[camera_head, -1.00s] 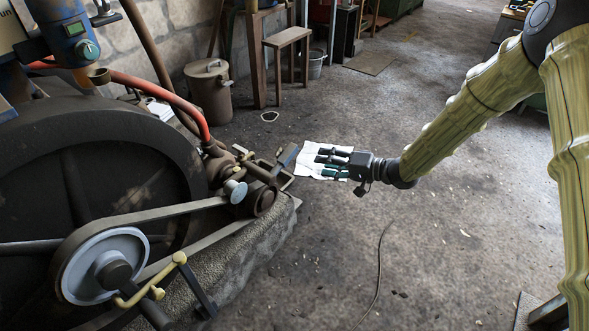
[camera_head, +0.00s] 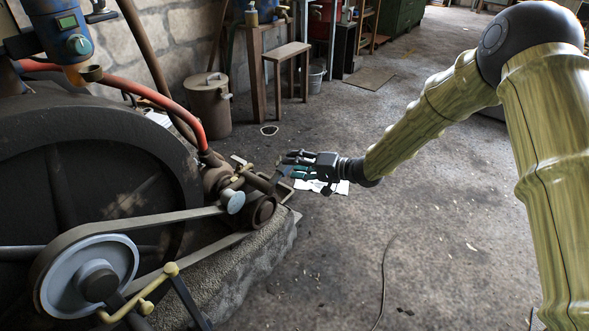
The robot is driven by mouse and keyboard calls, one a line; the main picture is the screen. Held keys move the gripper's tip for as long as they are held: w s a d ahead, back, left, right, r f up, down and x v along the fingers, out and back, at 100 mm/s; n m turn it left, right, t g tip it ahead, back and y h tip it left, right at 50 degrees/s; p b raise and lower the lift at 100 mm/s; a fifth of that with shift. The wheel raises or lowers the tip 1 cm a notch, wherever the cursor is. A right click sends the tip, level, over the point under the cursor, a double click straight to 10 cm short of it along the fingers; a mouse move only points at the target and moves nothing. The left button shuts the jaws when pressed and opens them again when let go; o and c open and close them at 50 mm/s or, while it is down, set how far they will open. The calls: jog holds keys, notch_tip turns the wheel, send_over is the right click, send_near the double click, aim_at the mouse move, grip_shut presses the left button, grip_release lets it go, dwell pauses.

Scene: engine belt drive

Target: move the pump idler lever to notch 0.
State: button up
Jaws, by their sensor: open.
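My gripper (camera_head: 288,166) is open and points left, its fingers at the outer end of the pump mechanism (camera_head: 245,195). In the picture its fingertips overlap a dark lever-like part (camera_head: 274,178) there; I cannot tell whether they touch. The fingers hide part of that end. No notch numbers are readable, and I cannot tell for sure which part is the pump idler lever. A brass lever (camera_head: 140,300) with a ball end shows at the lower left by the pale pulley (camera_head: 90,275), far from my gripper.
The belt (camera_head: 160,217) runs from the pulley to the pump beside the large dark flywheel (camera_head: 80,170). A red hose (camera_head: 170,105) arches above. A white sheet (camera_head: 318,187) lies behind my gripper. A bin (camera_head: 209,105) and stool (camera_head: 286,60) stand behind.

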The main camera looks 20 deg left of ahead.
jog(key=shift+a+f, duration=0.1)
jog(key=shift+a, duration=0.4)
